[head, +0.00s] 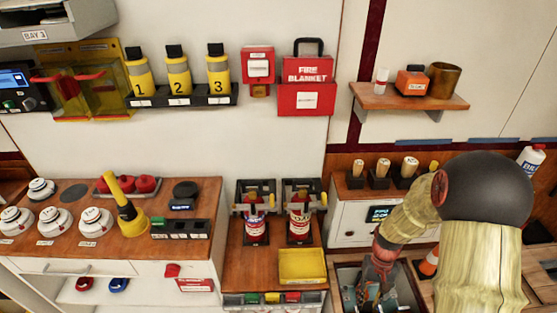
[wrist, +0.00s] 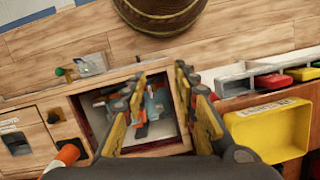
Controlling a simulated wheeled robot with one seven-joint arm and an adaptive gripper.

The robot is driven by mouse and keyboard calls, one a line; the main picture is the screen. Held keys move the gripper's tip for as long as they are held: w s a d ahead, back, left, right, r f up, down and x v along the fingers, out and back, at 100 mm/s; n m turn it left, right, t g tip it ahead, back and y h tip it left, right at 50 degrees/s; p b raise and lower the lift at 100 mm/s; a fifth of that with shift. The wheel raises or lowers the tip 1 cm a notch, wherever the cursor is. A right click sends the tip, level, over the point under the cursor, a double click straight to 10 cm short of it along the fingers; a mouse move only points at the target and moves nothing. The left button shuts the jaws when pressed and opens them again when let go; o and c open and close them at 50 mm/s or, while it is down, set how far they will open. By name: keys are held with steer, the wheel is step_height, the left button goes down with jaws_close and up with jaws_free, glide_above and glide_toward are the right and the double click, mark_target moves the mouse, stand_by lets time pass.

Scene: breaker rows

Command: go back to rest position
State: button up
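My gripper (head: 377,280) hangs at the lower right of the head view, above an open-topped wooden box, and it is partly hidden by my own arm. In the wrist view my gripper (wrist: 160,82) has its two yellow-and-dark fingers spread wide apart. I see nothing held between them. Through the gap I see the box's inside (wrist: 122,104), with blue, grey and orange items that are too small to name.
A yellow tray (head: 301,266) and two red-labelled canisters in holders (head: 299,217) stand left of my gripper. An orange cone (head: 429,262) is close on its right. A wooden shelf (head: 440,99) holds a cup.

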steer(key=s+a+r+t, duration=0.2)
steer(key=s+a+r, duration=0.1)
steer(key=r, duration=0.9)
steer(key=s+a+r+n+t+p, duration=0.1)
steer(key=s+a+r+t, duration=0.2)
steer(key=r, duration=1)
steer(key=s+a+r+t, duration=0.3)
steer(key=s+r, duration=0.2)
steer(key=r, duration=0.7)
steer(key=shift+a+r+n+h, duration=0.2)
steer(key=shift+n+h, duration=0.1)
steer(key=shift+n, duration=0.1)
